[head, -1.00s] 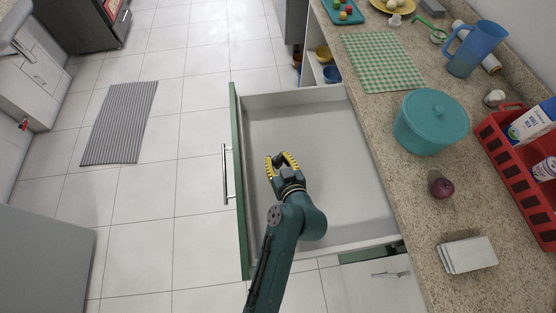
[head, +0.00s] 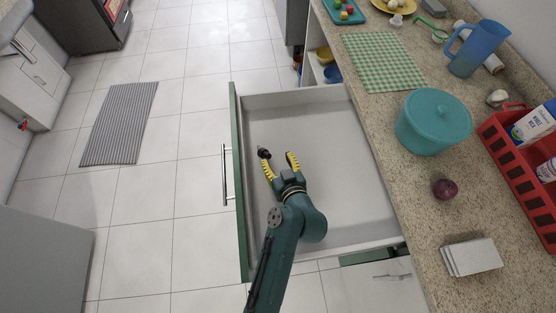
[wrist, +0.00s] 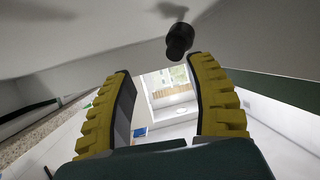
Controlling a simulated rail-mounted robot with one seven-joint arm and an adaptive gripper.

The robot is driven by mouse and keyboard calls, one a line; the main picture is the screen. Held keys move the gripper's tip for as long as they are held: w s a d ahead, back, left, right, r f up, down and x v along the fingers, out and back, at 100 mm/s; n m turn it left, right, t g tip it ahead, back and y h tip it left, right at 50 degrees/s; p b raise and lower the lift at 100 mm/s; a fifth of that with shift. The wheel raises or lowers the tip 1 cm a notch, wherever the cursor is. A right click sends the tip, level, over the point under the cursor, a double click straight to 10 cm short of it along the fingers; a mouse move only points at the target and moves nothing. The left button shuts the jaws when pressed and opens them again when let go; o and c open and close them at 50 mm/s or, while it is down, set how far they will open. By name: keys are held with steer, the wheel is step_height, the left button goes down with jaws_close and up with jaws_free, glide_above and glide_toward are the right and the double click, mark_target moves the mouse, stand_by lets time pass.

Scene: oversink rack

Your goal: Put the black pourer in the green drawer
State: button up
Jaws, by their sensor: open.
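The black pourer (head: 264,153) is over or on the pale floor of the open green-fronted drawer (head: 237,190), just beyond my gripper's left fingertip. My gripper (head: 279,160) is inside the drawer's outline with its yellow-padded fingers spread wide and nothing between them. In the wrist view the pourer (wrist: 180,40) is a dark knob with a thin end, ahead of the right finger of my gripper (wrist: 160,68).
The rest of the drawer is empty. The counter (head: 410,185) runs along the right with a teal lidded pot (head: 434,125), a red onion (head: 445,189), a red crate (head: 520,165), a blue pitcher (head: 478,50) and a green checked cloth (head: 383,62).

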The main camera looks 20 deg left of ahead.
steer(key=shift+r, duration=0.2)
steer(key=p+v, duration=0.3)
steer(key=v, duration=0.4)
steer(key=shift+s+d+r, duration=0.15)
steer(key=shift+s+r, duration=0.05)
steer(key=shift+r, duration=0.3)
